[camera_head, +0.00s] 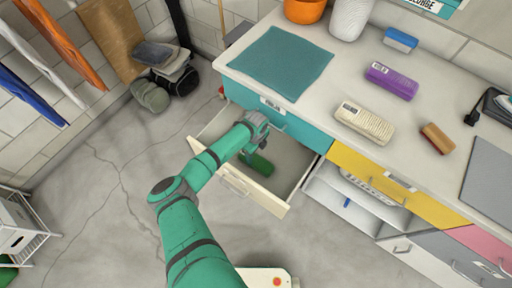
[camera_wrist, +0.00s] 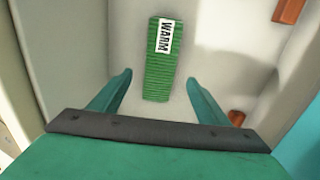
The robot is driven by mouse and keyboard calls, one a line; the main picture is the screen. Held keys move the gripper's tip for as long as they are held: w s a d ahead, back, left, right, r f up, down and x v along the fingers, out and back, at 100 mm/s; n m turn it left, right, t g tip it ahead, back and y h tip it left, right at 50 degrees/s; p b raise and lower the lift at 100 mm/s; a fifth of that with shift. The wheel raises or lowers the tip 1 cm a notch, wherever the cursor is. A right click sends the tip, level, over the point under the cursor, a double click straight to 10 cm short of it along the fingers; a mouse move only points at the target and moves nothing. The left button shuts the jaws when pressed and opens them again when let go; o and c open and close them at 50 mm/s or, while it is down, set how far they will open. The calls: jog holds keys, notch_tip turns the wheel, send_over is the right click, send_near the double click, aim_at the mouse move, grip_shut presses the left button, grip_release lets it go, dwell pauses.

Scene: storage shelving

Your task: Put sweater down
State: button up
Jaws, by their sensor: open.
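The sweater is a small green ribbed block with a white "WARM" label (camera_wrist: 161,62). It lies on the floor of an open drawer, and its green shape (camera_head: 260,165) also shows in the head view. My gripper (camera_wrist: 158,82) is open above the drawer, with one finger on each side of the sweater's lower half in the wrist view. Clear gaps show between the fingers and the sweater. In the head view my gripper (camera_head: 252,138) is over the drawer, and its fingertips are hard to make out. The pulled-out drawer has a cream front (camera_head: 252,193).
Two reddish-brown pieces (camera_wrist: 237,118) show at the right of the wrist view. The counter above holds a teal cloth (camera_head: 282,60), a purple pack (camera_head: 391,81), a cream ribbed block (camera_head: 364,123) and a brown block (camera_head: 437,138).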

notch_tip(320, 180, up, 5)
jog(key=shift+r, duration=0.1)
dwell(0.7)
